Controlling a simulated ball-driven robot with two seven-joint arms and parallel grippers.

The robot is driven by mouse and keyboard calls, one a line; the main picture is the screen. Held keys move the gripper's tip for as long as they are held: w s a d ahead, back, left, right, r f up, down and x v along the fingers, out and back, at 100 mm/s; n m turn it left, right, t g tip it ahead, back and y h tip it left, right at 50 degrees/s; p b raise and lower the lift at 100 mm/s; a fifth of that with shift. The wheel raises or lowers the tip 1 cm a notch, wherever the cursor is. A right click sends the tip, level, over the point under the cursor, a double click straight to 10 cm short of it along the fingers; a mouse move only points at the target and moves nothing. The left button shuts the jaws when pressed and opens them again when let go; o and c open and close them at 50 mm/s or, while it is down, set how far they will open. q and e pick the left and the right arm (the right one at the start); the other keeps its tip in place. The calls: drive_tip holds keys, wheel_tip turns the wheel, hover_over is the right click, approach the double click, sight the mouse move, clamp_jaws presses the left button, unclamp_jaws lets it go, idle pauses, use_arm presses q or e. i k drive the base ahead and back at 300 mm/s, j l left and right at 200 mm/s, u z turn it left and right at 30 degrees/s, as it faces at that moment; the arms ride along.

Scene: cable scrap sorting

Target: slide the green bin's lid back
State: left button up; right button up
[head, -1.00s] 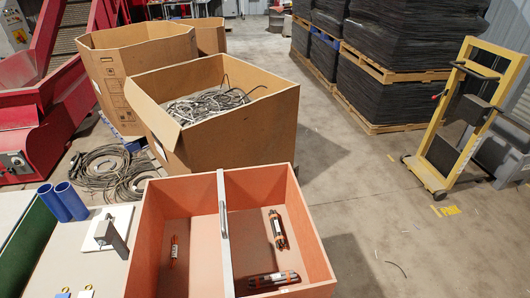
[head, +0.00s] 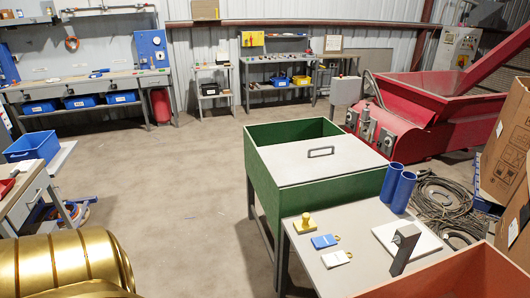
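The green bin (head: 261,173) stands on legs right of centre in the head view. Its light grey lid (head: 345,166) with a dark bar handle (head: 321,151) covers the nearer, right part of the top. The far left part of the top is uncovered, and I see the green inner wall (head: 296,132) there. Neither of my grippers is in view.
A grey table (head: 353,278) adjoins the bin's near side, with two blue cylinders (head: 397,188), a yellow knobbed block (head: 305,224), tags and a white plate. An orange-red box (head: 455,283) is at lower right. Open floor (head: 180,190) lies left of the bin.

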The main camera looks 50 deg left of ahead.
sight(298, 162)
drive_tip(key=l+u, duration=0.1)
drive_tip(key=u, duration=0.7)
drive_tip(key=l+u, duration=0.15)
drive_tip(key=u, duration=0.25)
drive_tip(key=i+j, duration=0.4)
drive_tip(key=j+u, duration=0.05)
